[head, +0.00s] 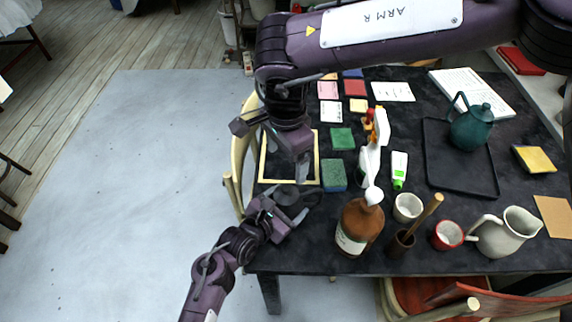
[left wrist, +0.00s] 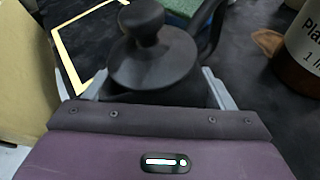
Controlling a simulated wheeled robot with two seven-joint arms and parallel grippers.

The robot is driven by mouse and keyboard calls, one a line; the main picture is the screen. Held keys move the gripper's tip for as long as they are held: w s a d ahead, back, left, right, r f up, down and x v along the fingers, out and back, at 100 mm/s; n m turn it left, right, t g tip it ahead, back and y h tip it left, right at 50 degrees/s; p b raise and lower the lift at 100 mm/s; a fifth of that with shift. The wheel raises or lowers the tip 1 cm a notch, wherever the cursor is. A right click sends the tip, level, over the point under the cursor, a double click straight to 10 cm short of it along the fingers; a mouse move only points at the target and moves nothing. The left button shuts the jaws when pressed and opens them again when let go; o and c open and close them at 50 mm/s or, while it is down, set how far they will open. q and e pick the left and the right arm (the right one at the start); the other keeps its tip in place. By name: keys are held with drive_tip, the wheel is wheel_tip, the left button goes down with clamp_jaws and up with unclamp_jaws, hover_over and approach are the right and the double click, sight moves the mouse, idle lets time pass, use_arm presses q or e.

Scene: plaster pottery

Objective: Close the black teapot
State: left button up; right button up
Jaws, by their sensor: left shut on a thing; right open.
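The black teapot (head: 288,193) stands near the table's left front edge, dark and hard to make out in the head view. In the left wrist view its black lid (left wrist: 153,62) with a round knob shows over the dark body, and a curved dark handle (left wrist: 213,22) shows behind. I cannot tell whether the lid is fully seated. My left gripper (head: 289,211) is shut on the teapot, one pale finger at each side; the body is mostly hidden. My right gripper (head: 301,170) is open above the table, a little behind the teapot, and holds nothing I can see.
A yellow-edged frame (head: 318,158) lies behind the teapot. A green sponge block (head: 334,175) and brown bottle (head: 359,226) stand to its right. A green teapot (head: 470,128) is on a black tray (head: 450,184). Cups and a white jug (head: 503,236) line the front right.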

use_arm(q)
drive_tip(key=o, duration=1.4)
drive_tip(key=shift+v, duration=3.9)
drive_tip(key=shift+f, duration=0.1)
